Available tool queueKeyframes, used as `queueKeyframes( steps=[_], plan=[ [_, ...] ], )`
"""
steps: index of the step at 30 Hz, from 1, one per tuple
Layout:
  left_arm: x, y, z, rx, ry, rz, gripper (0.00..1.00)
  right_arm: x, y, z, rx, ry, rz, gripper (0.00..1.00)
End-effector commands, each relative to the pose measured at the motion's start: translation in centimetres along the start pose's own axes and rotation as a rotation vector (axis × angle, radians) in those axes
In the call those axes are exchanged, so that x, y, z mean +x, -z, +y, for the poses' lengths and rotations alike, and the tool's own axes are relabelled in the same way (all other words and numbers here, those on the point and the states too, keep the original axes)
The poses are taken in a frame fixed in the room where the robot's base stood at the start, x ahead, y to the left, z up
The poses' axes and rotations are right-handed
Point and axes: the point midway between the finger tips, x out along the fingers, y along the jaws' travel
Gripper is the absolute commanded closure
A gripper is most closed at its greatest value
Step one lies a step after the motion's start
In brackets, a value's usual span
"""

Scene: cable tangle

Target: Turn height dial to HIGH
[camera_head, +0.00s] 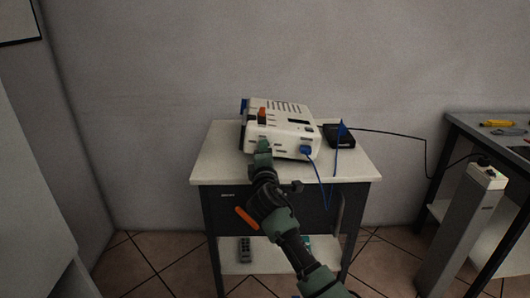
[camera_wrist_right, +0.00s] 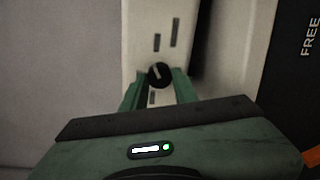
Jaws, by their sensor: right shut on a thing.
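A cream-white machine (camera_head: 285,125) stands on a small cabinet. In the right wrist view its narrow face (camera_wrist_right: 150,25) carries a round black dial (camera_wrist_right: 159,72) with a light pointer line and several dark slots around it. My right gripper (camera_head: 263,146) reaches up to the machine's near left end. In the right wrist view its two green fingers are shut on the dial, one on each side. The dial is hidden behind the gripper in the head view. The HIGH marking cannot be read. My left gripper is not in view.
The cabinet top (camera_head: 220,168) is clear left of the machine. A black box (camera_head: 340,137) and a blue cable (camera_head: 322,180) lie to its right. A grey post (camera_head: 465,220) and a table (camera_head: 480,128) stand at right. A wall is behind.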

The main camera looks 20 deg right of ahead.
Motion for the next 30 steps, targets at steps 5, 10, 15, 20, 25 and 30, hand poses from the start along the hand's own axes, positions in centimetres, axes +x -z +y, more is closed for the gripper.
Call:
queueKeyframes(
  steps=[5,10,15,20,25,30],
  plan=[
    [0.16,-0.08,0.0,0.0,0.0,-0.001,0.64,-0.3,0.68,-1.97,-0.002,0.034,0.009,1.0],
    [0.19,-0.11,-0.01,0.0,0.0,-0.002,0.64,-0.3,0.68,-1.97,-0.002,0.034,0.009,1.0],
    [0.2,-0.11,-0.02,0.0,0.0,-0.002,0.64,-0.3,0.68,-1.97,-0.002,0.034,0.009,1.0],
    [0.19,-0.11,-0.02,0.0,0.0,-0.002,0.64,-0.26,0.58,-1.87,-0.003,0.032,0.008,0.5],
    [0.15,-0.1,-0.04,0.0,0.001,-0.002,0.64,-0.17,0.34,-1.57,-0.003,0.026,0.005,0.5],
    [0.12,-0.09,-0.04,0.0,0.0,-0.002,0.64,-0.13,0.23,-1.35,-0.003,0.022,0.003,0.5]
  ],
)
